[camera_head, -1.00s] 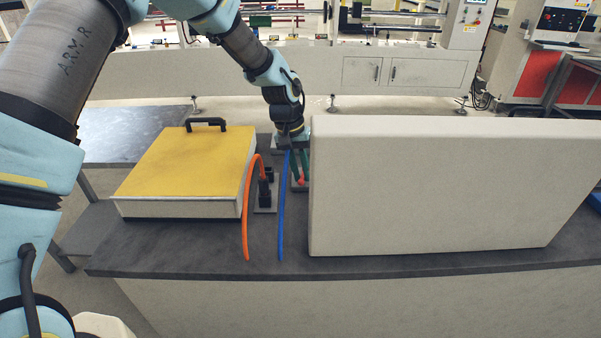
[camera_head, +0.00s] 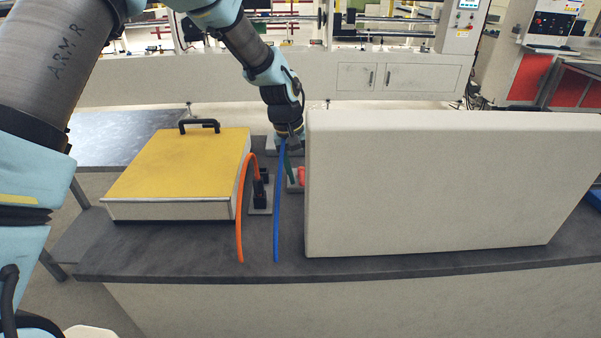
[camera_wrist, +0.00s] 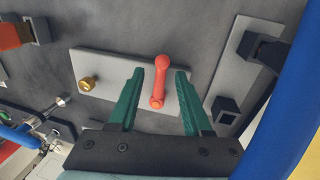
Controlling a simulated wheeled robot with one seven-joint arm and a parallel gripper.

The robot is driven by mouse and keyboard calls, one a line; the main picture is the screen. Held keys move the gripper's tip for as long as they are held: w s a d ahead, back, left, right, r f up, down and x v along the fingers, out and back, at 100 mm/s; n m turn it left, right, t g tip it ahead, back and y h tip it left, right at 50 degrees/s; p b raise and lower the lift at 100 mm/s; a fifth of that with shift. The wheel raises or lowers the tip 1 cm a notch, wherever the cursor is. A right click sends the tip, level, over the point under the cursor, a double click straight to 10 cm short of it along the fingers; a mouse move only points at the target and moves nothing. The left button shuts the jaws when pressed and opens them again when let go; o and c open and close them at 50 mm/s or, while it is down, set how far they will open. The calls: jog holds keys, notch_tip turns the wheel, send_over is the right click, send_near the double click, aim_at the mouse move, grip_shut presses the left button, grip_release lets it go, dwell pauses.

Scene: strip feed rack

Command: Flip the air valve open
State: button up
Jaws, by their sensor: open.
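The air valve's red lever (camera_wrist: 161,80) shows in the wrist view on a light grey plate (camera_wrist: 102,68) with a brass fitting (camera_wrist: 87,84) at its left. My gripper (camera_wrist: 160,74) is open, with one green finger on each side of the lever. The right finger is close to the lever; I cannot tell whether either finger touches it. In the head view the red lever (camera_head: 301,176) shows only in part at the edge of the large pale panel. My gripper (camera_head: 289,175) is there too, partly hidden by the blue hose and the panel.
The pale panel (camera_head: 450,185) stands close right of my gripper. A blue hose (camera_head: 278,215) and an orange hose (camera_head: 240,210) arch on the left. A yellow-lidded box (camera_head: 180,165) stands further left. Dark block fittings (camera_wrist: 225,108) sit right of the lever in the wrist view.

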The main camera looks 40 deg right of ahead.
notch_tip(320, 180, up, 11)
jog(key=w+a+b, duration=0.1)
jog(key=b, duration=0.2)
jog(key=shift+w+a+f, duration=0.15)
jog(key=shift+a+f, duration=0.05)
jog(key=shift+a, duration=0.15)
